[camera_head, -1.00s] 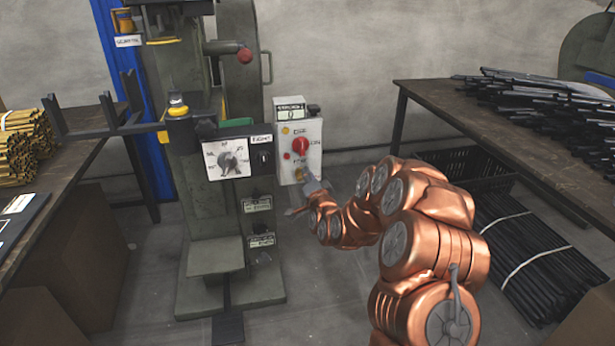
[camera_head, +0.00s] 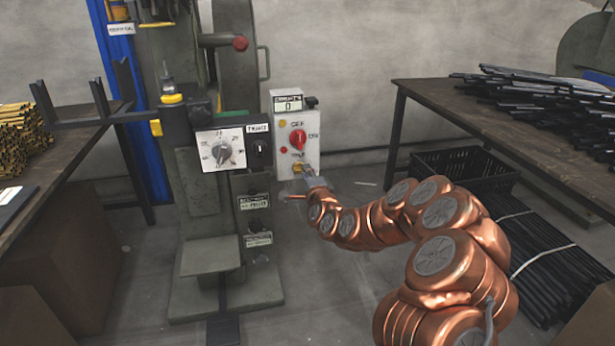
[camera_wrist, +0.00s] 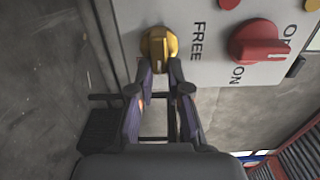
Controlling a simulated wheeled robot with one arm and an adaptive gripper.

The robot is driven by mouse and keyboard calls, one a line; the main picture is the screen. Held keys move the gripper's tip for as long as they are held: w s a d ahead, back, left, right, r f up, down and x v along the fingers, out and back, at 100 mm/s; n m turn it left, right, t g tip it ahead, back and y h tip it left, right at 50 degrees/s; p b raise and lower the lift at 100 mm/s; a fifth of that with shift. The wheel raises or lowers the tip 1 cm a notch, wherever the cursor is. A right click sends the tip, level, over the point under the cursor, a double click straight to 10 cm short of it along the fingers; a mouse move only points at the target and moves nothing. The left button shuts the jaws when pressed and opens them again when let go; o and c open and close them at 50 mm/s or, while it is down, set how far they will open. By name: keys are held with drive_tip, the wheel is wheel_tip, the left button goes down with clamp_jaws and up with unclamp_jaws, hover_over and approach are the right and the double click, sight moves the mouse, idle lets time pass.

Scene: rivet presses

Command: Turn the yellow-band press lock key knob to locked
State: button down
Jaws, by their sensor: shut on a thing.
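The press (camera_head: 200,220) is a green-grey machine with a yellow band, at the left of the head view. A white control box (camera_head: 308,150) stands at its right side. The yellow key knob (camera_head: 297,168) is low on the box, and it shows large in the wrist view (camera_wrist: 158,42), with the word FREE beside it. My gripper (camera_head: 306,179) is at the bottom of the box; in the wrist view its fingers (camera_wrist: 160,72) are shut on the knob's raised grip. The fingers hide part of the knob's lower edge.
A red switch knob (camera_wrist: 258,44) marked ON sits near the yellow knob. A white dial plate (camera_head: 222,148) is on the press to the left. A table with dark rods (camera_head: 500,100) is at the right, and a table with brass-coloured rods (camera_head: 20,140) at the left.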

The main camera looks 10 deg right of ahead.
idle(0.3)
drive_tip(key=c, duration=1.1)
unclamp_jaws()
drive_tip(key=shift+s, duration=3.75)
